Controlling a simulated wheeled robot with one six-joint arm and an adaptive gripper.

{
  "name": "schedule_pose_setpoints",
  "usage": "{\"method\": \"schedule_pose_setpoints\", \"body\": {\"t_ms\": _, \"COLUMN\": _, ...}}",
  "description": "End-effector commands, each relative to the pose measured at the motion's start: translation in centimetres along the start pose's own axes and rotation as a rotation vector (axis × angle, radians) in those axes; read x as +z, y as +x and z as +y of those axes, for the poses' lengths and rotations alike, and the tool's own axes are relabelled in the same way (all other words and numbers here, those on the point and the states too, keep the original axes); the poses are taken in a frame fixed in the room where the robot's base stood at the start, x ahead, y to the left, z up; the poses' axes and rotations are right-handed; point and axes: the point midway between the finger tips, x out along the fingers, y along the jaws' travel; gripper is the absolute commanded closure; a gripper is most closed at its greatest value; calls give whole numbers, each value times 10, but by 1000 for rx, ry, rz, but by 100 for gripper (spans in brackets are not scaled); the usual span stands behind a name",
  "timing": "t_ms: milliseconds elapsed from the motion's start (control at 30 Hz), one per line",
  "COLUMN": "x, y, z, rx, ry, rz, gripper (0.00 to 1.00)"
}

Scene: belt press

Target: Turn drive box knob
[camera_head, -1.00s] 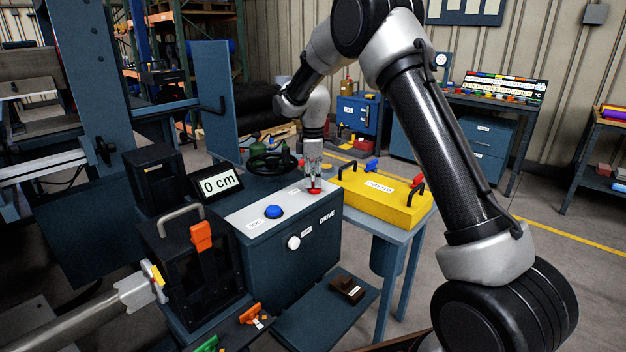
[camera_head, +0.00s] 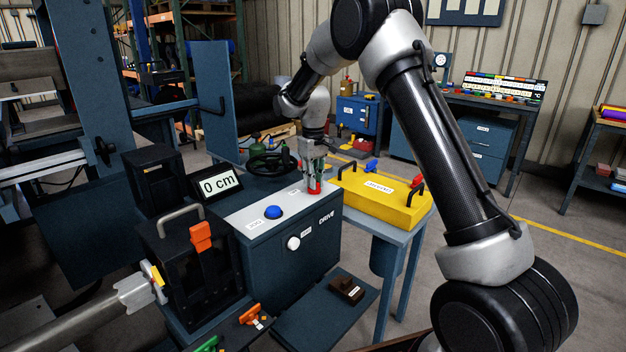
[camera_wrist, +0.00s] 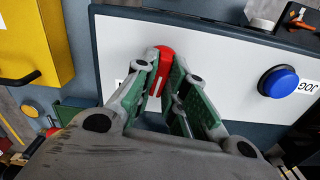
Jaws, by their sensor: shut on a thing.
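The drive box (camera_head: 262,255) is a dark blue box with a light top panel and the word DRIVE on its front. A red knob (camera_wrist: 165,62) with a pale line stands on the top panel. My gripper (camera_wrist: 160,82) is above the panel with its fingers shut on the red knob, one at each side. In the head view my gripper (camera_head: 314,182) hides part of the red knob (camera_head: 314,191). A blue button (camera_head: 273,212) sits on the same panel and also shows in the wrist view (camera_wrist: 278,82). A white round knob (camera_head: 293,243) is on the box's front.
A yellow case (camera_head: 380,197) with black handles lies right of the drive box. A display (camera_head: 216,184) reading 0 cm stands at the left. A black box with an orange lever (camera_head: 201,237) stands in front left. A dark handwheel (camera_head: 272,161) is behind.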

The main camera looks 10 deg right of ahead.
Motion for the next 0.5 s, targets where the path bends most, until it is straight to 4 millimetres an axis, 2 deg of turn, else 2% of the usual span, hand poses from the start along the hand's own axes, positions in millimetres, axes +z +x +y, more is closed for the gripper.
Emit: {"method": "schedule_pose_setpoints", "body": {"t_ms": 500, "x": 0, "y": 0, "z": 3, "rx": 0, "ry": 451, "rz": 1, "gripper": 100}}
